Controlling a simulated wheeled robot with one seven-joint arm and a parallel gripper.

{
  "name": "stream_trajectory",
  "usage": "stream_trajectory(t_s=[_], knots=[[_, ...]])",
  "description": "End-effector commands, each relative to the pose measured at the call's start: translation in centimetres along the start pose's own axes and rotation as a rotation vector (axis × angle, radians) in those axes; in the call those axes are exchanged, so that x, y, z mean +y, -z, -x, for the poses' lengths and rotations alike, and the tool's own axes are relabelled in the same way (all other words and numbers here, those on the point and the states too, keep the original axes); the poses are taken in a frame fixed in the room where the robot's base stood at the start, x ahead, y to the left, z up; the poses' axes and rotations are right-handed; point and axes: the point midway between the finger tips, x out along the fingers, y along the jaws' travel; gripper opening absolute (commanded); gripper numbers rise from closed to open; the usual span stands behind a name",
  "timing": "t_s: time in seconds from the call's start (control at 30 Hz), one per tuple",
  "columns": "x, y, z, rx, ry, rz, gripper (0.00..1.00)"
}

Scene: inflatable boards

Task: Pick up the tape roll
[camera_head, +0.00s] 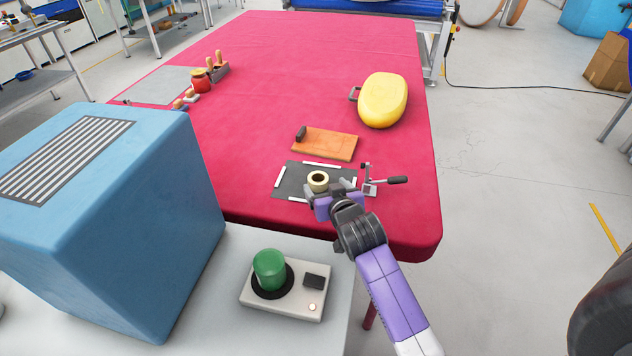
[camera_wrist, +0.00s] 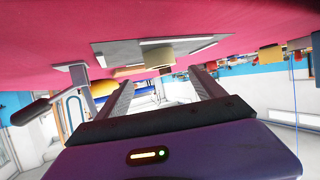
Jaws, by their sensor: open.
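The tape roll (camera_head: 318,180) is a small pale yellow ring with a dark hole. It lies flat on a dark grey mat (camera_head: 290,184) with white edge strips, near the front of the red table. My gripper (camera_head: 329,187) is open and empty, just on the near side of the roll and low over the mat. In the wrist view the scene is upside down; the roll (camera_wrist: 158,54) shows beyond the spread fingers of my gripper (camera_wrist: 162,76), roughly between them. I cannot tell any contact with the roll.
A toggle clamp (camera_head: 372,182) stands right beside the mat. An orange board with a dark block (camera_head: 325,144) lies behind it, and a yellow padded object (camera_head: 383,100) farther back. A blue box (camera_head: 130,220) and a green button unit (camera_head: 285,290) are at the front left.

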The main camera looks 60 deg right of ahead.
Motion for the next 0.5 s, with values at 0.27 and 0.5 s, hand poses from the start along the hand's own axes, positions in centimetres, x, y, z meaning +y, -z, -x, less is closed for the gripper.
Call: stream_trajectory(t_s=[0.27,0.5], knots=[[-0.1,0.0,-2.8,0.001,0.001,-0.001,0.79],[-0.1,-0.1,-6.0,0.002,0.001,-0.001,0.79]])
